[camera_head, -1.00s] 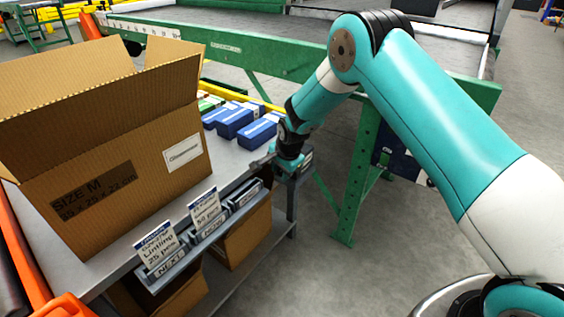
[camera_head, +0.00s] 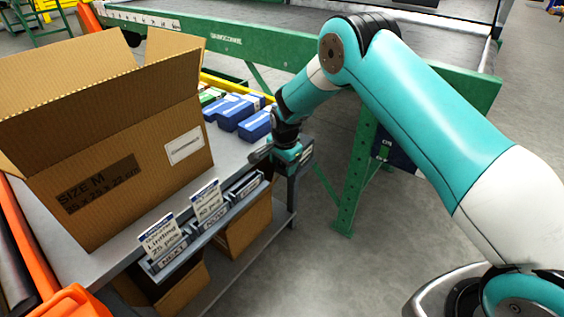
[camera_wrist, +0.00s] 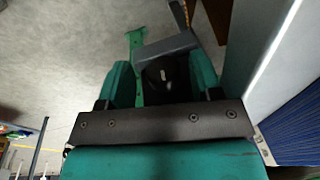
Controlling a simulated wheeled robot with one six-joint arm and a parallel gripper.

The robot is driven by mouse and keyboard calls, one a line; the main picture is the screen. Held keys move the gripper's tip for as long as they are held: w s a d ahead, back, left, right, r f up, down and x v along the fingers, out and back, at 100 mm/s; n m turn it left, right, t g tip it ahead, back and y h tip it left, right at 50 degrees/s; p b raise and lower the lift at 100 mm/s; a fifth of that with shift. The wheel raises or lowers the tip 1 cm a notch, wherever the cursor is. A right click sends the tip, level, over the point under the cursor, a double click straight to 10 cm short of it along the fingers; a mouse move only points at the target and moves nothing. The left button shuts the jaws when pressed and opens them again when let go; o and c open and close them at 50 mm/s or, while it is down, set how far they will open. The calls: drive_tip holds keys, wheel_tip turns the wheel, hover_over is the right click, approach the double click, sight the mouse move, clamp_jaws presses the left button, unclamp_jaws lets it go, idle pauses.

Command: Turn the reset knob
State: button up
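My gripper (camera_head: 274,158) is at the right corner of the grey table, pointing down and left. In the wrist view its two teal fingers (camera_wrist: 160,76) stand apart. A black part with a small white mark (camera_wrist: 164,74), which may be the reset knob, shows between them. It lies close to the right finger, with a gap at the left finger; I cannot tell whether either touches it. A grey block (camera_wrist: 168,46) lies just beyond it. In the head view the gripper and wrist hide this spot, and no knob can be made out.
The grey table (camera_head: 228,158) carries a large open carton (camera_head: 125,165) and several blue boxes (camera_head: 238,115). Card holders (camera_head: 205,220) line its front edge. A green frame leg (camera_head: 355,180) stands right of the gripper. The floor (camera_head: 300,265) in front is clear.

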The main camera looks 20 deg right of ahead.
drive_tip(key=shift+a+r, duration=0.15)
drive_tip(key=shift+r, duration=0.3)
wheel_tip(320, 180, up, 16)
drive_tip(key=s+p, duration=0.2)
drive_tip(key=shift+s+r+p, duration=0.2)
drive_tip(key=shift+s+p, duration=0.1)
drive_tip(key=shift+s, duration=0.1)
drive_tip(key=shift+a, duration=0.1)
drive_tip(key=s+a+r+n+y, duration=0.1)
drive_tip(key=s+r+n, duration=0.35)
drive_tip(key=s, duration=0.35)
drive_tip(key=s+a+r+n+g+y, duration=0.1)
drive_tip(key=s+a+r+n, duration=0.1)
drive_tip(key=s+r+n, duration=0.45)
drive_tip(key=s+a+r+n+y, duration=0.1)
drive_tip(key=s+r+n, duration=0.15)
drive_tip(key=s, duration=0.75)
drive_tip(key=s+r+n+y, duration=0.15)
drive_tip(key=s+n, duration=0.45)
drive_tip(key=s, duration=0.7)
wheel_tip(320, 180, up, 20)
drive_tip(key=p, duration=1.9)
drive_tip(key=shift+w+f+g, duration=0.2)
drive_tip(key=shift+w+g, duration=0.2)
